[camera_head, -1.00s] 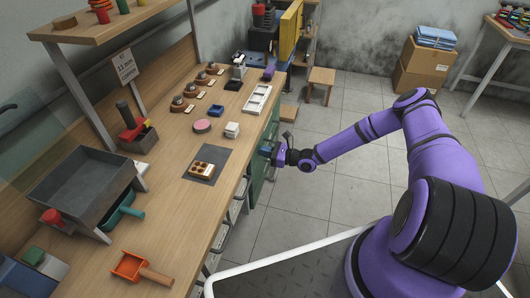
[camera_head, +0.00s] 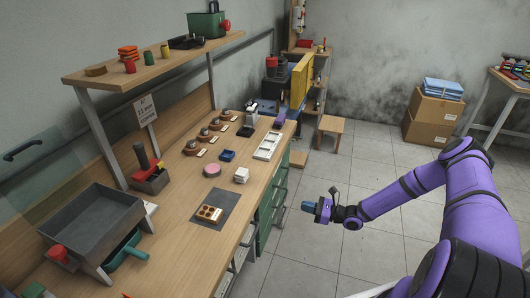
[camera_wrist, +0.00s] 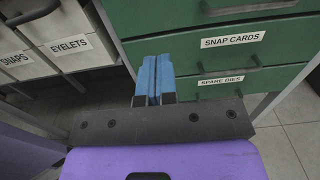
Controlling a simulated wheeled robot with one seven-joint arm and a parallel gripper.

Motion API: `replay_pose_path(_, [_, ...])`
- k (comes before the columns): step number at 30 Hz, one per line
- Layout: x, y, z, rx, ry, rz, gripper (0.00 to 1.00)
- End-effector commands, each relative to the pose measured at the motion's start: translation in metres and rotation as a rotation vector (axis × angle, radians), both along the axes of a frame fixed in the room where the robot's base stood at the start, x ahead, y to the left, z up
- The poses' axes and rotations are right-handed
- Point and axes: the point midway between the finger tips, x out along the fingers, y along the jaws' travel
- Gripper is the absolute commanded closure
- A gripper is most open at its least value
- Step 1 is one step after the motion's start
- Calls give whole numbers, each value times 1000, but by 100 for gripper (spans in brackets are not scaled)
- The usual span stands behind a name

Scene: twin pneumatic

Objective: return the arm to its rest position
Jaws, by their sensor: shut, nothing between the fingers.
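My purple arm (camera_head: 400,190) reaches out over the floor to the right of the workbench, apart from it. My gripper (camera_head: 309,206) points left toward the bench front and holds nothing. In the wrist view the blue fingers of my gripper (camera_wrist: 153,78) are together. Behind them are the green drawers labelled SNAP CARDS (camera_wrist: 232,40) and SPARE DIES (camera_wrist: 222,81), both looking closed. A gap of floor lies between my gripper and the bench in the head view.
The workbench (camera_head: 180,240) carries a grey tray (camera_head: 92,225), a dark mat (camera_head: 228,207) with a wooden block, and several small parts. Drawers labelled EYELETS (camera_wrist: 70,44) are beside the green ones. A stool (camera_head: 331,130) and cardboard boxes (camera_head: 432,115) stand behind. Floor around my gripper is clear.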

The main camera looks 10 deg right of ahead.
Motion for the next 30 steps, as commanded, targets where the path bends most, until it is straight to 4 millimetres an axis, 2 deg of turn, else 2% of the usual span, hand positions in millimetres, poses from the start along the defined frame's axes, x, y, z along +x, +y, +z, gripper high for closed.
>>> replay_pose_path(4, [1,0,6,-18,-11,20,100])
replay_pose_path(8, [2,-1,27,-80,-46,90,100])
replay_pose_path(18, [-4,1,111,-332,-182,370,100])
replay_pose_path(30, [-23,9,213,-629,-335,672,100])
